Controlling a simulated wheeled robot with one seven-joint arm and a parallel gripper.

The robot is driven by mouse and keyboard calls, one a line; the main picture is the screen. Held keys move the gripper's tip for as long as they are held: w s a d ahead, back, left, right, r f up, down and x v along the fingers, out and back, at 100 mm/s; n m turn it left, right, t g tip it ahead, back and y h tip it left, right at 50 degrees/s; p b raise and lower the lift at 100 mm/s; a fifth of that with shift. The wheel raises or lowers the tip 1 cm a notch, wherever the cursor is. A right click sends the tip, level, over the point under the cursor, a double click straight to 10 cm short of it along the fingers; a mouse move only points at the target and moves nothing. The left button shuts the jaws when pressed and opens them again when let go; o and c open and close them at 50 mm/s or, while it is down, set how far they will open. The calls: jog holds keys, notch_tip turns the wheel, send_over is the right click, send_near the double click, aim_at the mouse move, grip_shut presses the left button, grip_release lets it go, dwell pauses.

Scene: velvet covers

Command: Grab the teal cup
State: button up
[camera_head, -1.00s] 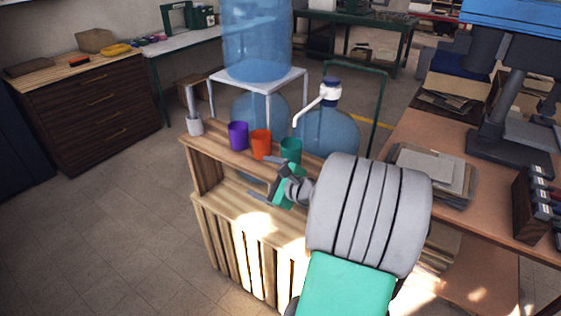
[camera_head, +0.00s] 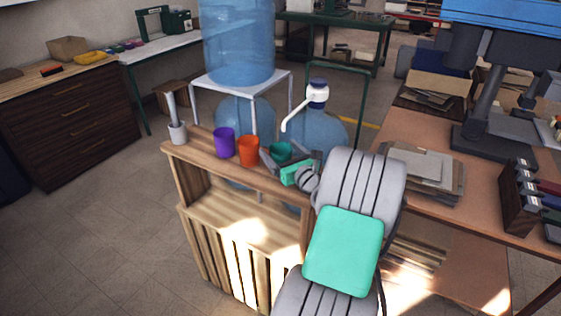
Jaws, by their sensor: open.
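The teal cup (camera_head: 281,151) stands on the top shelf of the wooden crate stand, at the right end of a row of three cups. My gripper (camera_head: 277,157) is at the teal cup, with its fingers open at the cup's front and sides. The gripper hides the lower part of the cup. I cannot tell whether the fingers touch it.
An orange cup (camera_head: 249,151) stands close to the left of my gripper, with a purple cup (camera_head: 225,142) beyond it. A white holder (camera_head: 178,133) is at the shelf's left end. A water jug with a pump (camera_head: 318,95) stands behind. A workbench (camera_head: 430,190) is at right.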

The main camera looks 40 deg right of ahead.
jog(key=shift+c, duration=0.5)
jog(key=c, duration=1.5)
jog(key=shift+r, duration=0.1)
